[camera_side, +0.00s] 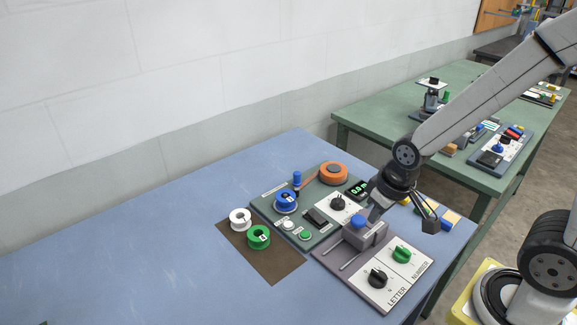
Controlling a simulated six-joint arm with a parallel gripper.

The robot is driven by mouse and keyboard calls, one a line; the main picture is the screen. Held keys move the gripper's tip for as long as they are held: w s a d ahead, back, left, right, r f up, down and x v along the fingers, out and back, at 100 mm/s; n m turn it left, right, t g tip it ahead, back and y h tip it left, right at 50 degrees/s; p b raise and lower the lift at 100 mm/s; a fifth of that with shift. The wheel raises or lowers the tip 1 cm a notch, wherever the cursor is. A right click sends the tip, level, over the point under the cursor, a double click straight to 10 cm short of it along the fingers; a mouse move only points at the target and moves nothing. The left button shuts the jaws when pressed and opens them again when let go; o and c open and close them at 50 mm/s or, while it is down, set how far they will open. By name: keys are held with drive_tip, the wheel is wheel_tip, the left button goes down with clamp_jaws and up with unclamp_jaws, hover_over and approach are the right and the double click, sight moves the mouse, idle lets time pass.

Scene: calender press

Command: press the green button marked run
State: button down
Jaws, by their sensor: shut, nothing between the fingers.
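A small round green button (305,235) sits at the front edge of the dark green panel (325,190), with a small label beside it too small to read. A white button (288,225) is just to its left. My gripper (374,215) is shut and empty, pointing down to the right of the green button and clearly apart from it. Its fingertips are close to a blue knob (358,221) on a grey sliding block; I cannot tell whether they touch. The green button is unobstructed in this view.
A grey panel with a green knob (402,254) and a black knob (377,278) lies at the front right. Green (258,237) and white (240,218) spools stand on a brown mat. A blue spool (285,200) and orange reel (333,174) rise behind the buttons. The blue table's left is clear.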

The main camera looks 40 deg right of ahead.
idle(0.3)
drive_tip(key=m+t+y, duration=0.1)
drive_tip(key=m+t, duration=0.6)
drive_tip(key=m, duration=0.1)
hover_over(307, 235)
drive_tip(key=shift+f, duration=1.05)
drive_tip(key=shift+f, duration=0.1)
drive_tip(key=shift+f, duration=4.3)
drive_tip(key=shift+s+f, duration=0.1)
drive_tip(key=shift+f, duration=0.3)
